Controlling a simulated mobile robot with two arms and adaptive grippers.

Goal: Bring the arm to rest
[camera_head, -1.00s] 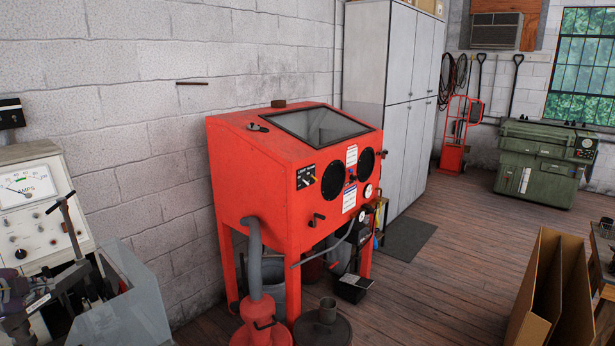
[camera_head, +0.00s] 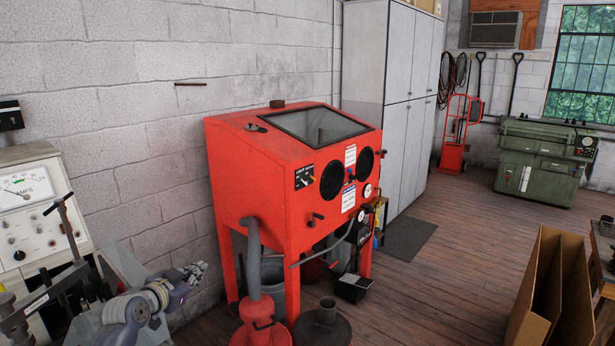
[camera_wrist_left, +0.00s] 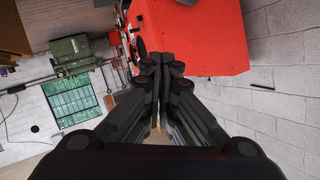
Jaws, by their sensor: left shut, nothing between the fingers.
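My left gripper (camera_head: 195,270) shows at the lower left of the head view, at the end of my bent arm, in front of the block wall and left of the red cabinet. In the left wrist view its dark fingers (camera_wrist_left: 160,72) meet at the tips, shut with nothing between them. The wrist view is tilted, and the red cabinet (camera_wrist_left: 200,35) lies beyond the fingertips. My right gripper is in neither view.
A red blasting cabinet (camera_head: 262,170) stands at the middle, with a red canister (camera_head: 262,330) in front. A test bench with an amps meter (camera_head: 25,190) is at the left. A cardboard box (camera_head: 540,285) stands at the right.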

